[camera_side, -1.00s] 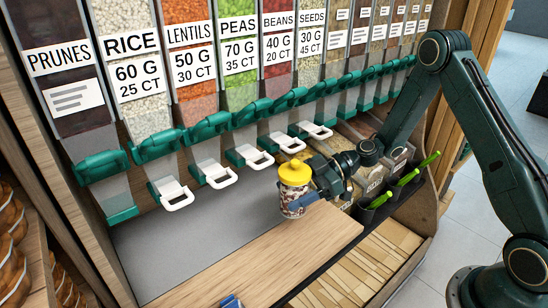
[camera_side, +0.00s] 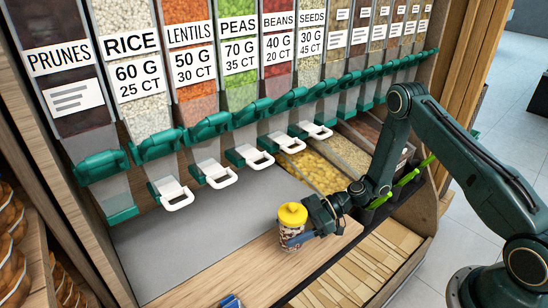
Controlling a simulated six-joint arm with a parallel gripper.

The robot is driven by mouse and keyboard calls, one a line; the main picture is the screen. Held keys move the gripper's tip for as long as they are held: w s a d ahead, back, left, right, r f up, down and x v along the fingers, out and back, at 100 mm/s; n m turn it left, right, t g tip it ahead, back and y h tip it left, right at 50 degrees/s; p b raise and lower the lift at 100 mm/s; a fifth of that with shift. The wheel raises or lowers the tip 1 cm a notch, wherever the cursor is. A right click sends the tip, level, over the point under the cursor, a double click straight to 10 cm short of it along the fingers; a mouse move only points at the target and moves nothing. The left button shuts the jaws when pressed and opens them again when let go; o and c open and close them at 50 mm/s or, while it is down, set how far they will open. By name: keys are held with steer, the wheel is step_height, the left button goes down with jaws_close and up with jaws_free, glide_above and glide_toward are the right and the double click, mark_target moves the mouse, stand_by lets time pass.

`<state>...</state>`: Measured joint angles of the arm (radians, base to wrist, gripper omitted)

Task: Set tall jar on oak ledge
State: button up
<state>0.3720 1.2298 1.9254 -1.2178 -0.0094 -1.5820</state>
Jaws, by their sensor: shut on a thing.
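The tall jar (camera_side: 291,236) is a clear jar with a yellow lid and dark speckled contents. It is upright at the back edge of the oak ledge (camera_side: 235,272), over the ledge's right part in the picture.
Bulk dispensers with white handles (camera_side: 220,174) line the back. A grey surface (camera_side: 185,245) lies clear behind the ledge. Bins of yellow and pale goods (camera_side: 318,173) and green-handled scoops (camera_side: 408,177) are at the right. A small blue item (camera_side: 231,301) is at the front edge.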

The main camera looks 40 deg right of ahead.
mark_target(280, 244)
steer(key=shift+f, duration=0.25)
steer(key=shift+f, duration=1.75)
steer(key=shift+f, duration=0.15)
steer(key=o, duration=1.1)
steer(key=shift+d+r, duration=0.2)
steer(key=v, duration=1.1)
steer(key=shift+s+d, duration=0.2)
steer(key=shift+d, duration=0.05)
steer(key=shift+r, duration=0.1)
